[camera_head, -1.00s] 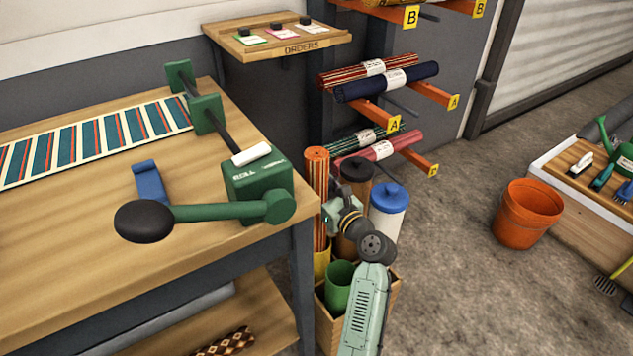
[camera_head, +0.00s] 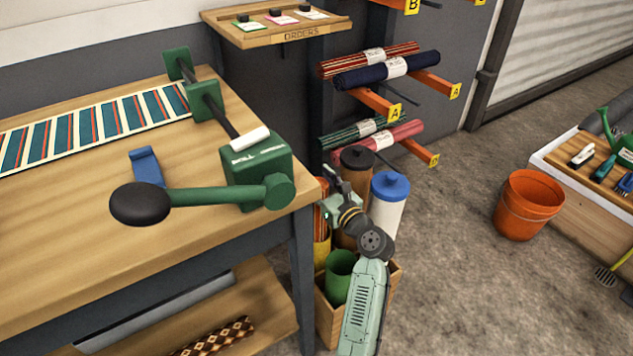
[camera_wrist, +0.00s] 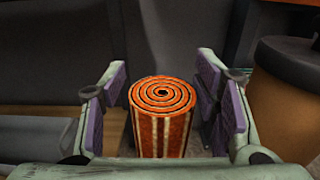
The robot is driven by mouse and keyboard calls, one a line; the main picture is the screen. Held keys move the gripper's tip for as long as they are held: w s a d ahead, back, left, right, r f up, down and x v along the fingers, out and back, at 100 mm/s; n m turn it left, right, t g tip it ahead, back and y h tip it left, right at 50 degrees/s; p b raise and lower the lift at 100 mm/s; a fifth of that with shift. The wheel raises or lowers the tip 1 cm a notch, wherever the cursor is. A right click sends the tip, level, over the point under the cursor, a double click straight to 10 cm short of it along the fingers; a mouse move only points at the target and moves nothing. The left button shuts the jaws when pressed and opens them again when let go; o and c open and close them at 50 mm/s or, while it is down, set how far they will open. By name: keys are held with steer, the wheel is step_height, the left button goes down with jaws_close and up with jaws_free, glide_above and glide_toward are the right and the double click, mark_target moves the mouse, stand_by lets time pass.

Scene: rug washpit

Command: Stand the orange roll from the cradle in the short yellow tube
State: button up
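The orange striped roll (camera_head: 320,224) stands upright at the table's corner, with its lower end inside the short yellow tube (camera_head: 322,252). In the wrist view the roll (camera_wrist: 163,118) shows its spiral top end between the purple finger pads. My gripper (camera_head: 332,188) is at the roll's upper part. In the wrist view my gripper (camera_wrist: 163,100) looks open, with narrow gaps between pads and roll. The tube's bottom and the roll's lower end are hidden. I cannot make out the cradle.
A green tube (camera_head: 339,276), a brown tube with dark lid (camera_head: 357,180) and a white tube with blue lid (camera_head: 387,215) crowd the wooden box (camera_head: 328,322). The workbench (camera_head: 80,235) is close on the left. An orange bucket (camera_head: 528,205) stands right, with open floor between.

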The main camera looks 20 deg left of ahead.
steer(key=shift+o, duration=1.4)
steer(key=shift+f, duration=0.2)
steer(key=shift+s, duration=0.1)
steer(key=v, duration=1.2)
